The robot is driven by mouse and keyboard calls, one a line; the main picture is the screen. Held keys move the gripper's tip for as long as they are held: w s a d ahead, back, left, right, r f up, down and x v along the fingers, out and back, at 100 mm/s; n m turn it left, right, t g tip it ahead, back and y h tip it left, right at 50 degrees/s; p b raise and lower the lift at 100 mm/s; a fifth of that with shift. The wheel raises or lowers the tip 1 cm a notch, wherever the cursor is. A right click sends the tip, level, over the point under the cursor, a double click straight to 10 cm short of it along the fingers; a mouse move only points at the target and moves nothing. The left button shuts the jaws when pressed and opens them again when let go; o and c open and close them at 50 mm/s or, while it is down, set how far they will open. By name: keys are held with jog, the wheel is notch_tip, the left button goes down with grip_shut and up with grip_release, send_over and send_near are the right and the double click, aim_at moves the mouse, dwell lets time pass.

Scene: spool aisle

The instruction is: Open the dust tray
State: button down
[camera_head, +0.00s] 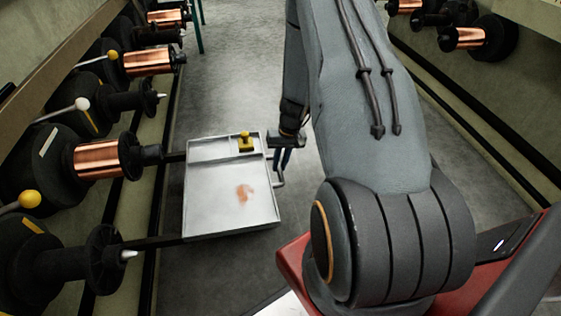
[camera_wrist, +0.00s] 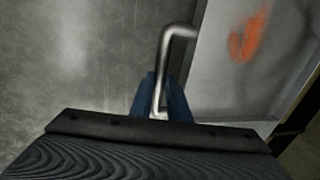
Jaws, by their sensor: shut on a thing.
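The dust tray (camera_head: 205,205) is a shallow pale metal tray, standing out into the aisle from the left row on dark rails. An orange-brown patch (camera_head: 242,194) marks its floor. A bar handle (camera_head: 279,182) is on its right side. My gripper (camera_head: 282,160) is at that handle, its blue fingers shut on the bar. In the wrist view the bent metal handle (camera_wrist: 163,62) runs down between the fingers (camera_wrist: 160,98), and part of the tray (camera_wrist: 225,75) shows at right. The fingers' lower parts are hidden behind the gripper body.
A small yellow-and-black object (camera_head: 245,143) sits in the tray's narrow far compartment. Copper spools (camera_head: 98,160) on black holders and ball-tipped levers (camera_head: 30,198) line the left side. More spools (camera_head: 463,39) stand at far right. The grey aisle floor (camera_head: 235,70) beyond the tray is clear.

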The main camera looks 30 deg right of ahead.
jog(key=shift+s+d, duration=0.1)
jog(key=shift+d, duration=0.2)
jog(key=c, duration=1.7)
grip_release()
jog(key=r+p, duration=0.1)
jog(key=r, duration=0.1)
jog(key=d+r+p, duration=0.1)
jog(key=r, duration=0.2)
jog(key=r+p, duration=0.1)
jog(key=r, duration=0.1)
jog(key=shift+s+d+r+p, duration=0.2)
jog(key=shift+s+r+p, duration=0.1)
jog(key=shift+r, duration=0.05)
